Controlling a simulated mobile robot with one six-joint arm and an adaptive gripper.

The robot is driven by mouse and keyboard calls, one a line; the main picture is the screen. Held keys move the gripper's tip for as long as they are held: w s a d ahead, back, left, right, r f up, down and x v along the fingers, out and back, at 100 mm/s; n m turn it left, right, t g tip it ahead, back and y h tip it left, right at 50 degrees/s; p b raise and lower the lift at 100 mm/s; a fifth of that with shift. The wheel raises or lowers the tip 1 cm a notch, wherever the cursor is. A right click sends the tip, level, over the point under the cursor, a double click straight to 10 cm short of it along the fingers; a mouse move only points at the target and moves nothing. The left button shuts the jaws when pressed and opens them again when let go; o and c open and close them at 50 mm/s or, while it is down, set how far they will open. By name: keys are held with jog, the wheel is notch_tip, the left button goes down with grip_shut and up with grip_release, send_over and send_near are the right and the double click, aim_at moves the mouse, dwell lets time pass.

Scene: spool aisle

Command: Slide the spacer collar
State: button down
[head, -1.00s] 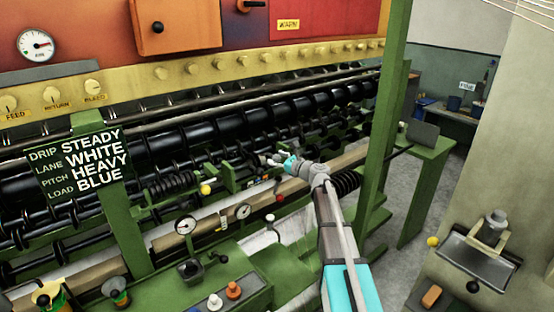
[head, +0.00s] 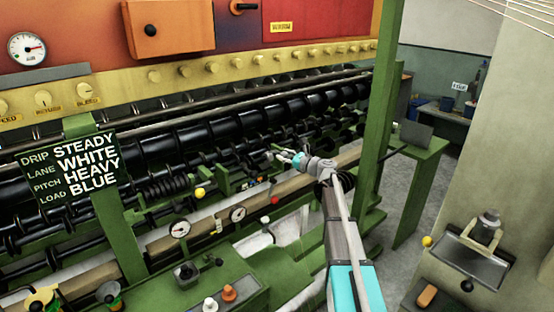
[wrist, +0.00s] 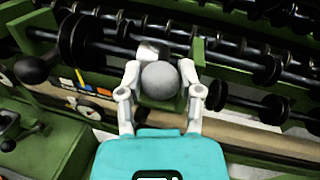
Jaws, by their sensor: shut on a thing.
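My gripper (head: 290,158) reaches from the right over the machine's shafts in the head view. In the wrist view its two pale fingers (wrist: 160,72) are shut around a smooth grey ball-shaped knob (wrist: 161,81). A pale block (wrist: 151,52) shows just behind the knob, near a dark shaft. The knob is too small to make out in the head view. I cannot tell which part is the spacer collar, or whether the knob belongs to it; my fingers and the knob hide what lies behind.
Black rollers (head: 210,135) fill the machine. A green post (head: 381,130) stands close right of my arm. A yellow ball knob (head: 200,193), a red knob (head: 275,201) and a dial gauge (head: 238,214) sit below left. A sign (head: 70,168) hangs at left.

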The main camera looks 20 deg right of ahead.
jog(key=shift+c, duration=1.3)
grip_release()
jog(key=shift+s+a, duration=1.4)
jog(key=shift+a, duration=1.5)
jog(key=v, duration=1.4)
jog(key=s+a+f+n+g+h+p, duration=0.1)
jog(key=s+a+f+n+g+h, duration=0.1)
jog(key=s+a+f+n+g, duration=0.7)
jog(key=shift+s+a+f+n+h+p, duration=0.35)
jog(key=shift+s+a+f+n, duration=0.7)
jog(key=shift+a+n, duration=1.8)
